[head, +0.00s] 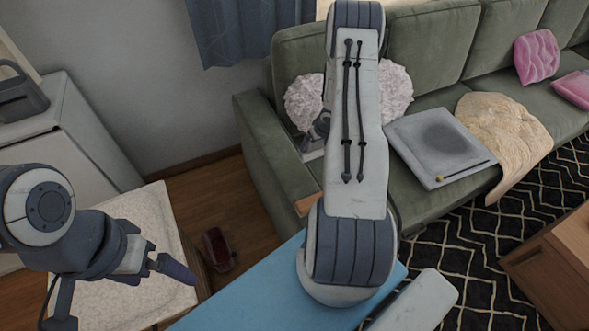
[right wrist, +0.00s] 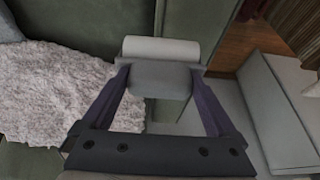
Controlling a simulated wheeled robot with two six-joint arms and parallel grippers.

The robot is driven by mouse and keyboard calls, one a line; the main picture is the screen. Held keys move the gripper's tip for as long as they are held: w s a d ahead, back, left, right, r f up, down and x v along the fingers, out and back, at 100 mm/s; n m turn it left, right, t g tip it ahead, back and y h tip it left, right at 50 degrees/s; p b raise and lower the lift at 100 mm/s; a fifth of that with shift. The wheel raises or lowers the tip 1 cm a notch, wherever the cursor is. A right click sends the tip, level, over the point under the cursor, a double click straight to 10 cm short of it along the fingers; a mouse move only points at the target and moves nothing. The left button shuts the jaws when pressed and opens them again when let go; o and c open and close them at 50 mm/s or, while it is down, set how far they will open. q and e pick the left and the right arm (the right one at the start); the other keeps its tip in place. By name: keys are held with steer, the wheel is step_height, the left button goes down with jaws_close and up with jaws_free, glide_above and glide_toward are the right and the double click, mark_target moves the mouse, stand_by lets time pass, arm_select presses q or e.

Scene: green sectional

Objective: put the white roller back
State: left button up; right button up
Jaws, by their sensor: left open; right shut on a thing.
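The white roller (right wrist: 162,48) shows in the right wrist view as a pale cylinder joined to a grey block. My right gripper (right wrist: 160,85) is shut on it, with a dark finger on each side of the grey block. In the head view my right arm hides the roller, and only a little of the right gripper (head: 318,130) shows by the left end of the sofa. My left gripper (head: 172,266) is open and empty over the pale speckled table top at the lower left.
The green sofa (head: 262,140) carries fluffy white cushions (head: 303,102), a grey board (head: 440,140) with a yellow-tipped stick, and a beige throw (head: 505,130). A dark red object (head: 217,248) stands on the wooden floor. A blue surface (head: 235,295) lies in front.

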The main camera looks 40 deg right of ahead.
steer(key=shift+w+a+f+b, duration=0.55)
steer(key=shift+a+f, duration=0.55)
steer(key=shift+f, duration=0.3)
steer(key=shift+w+a+f+b, duration=0.5)
steer(key=shift+a+f, duration=0.55)
steer(key=shift+f, duration=0.3)
steer(key=shift+w+a+f+b, duration=0.55)
steer(key=shift+a+f, duration=0.55)
steer(key=shift+f, duration=0.3)
arm_select(q)
step_height(320, 180, down, 4)
steer(key=shift+f, duration=0.2)
arm_select(e)
steer(key=shift+f, duration=0.15)
steer(key=o, duration=1.1)
steer(key=shift+s, duration=0.1)
arm_select(q)
steer(key=shift+f, duration=0.15)
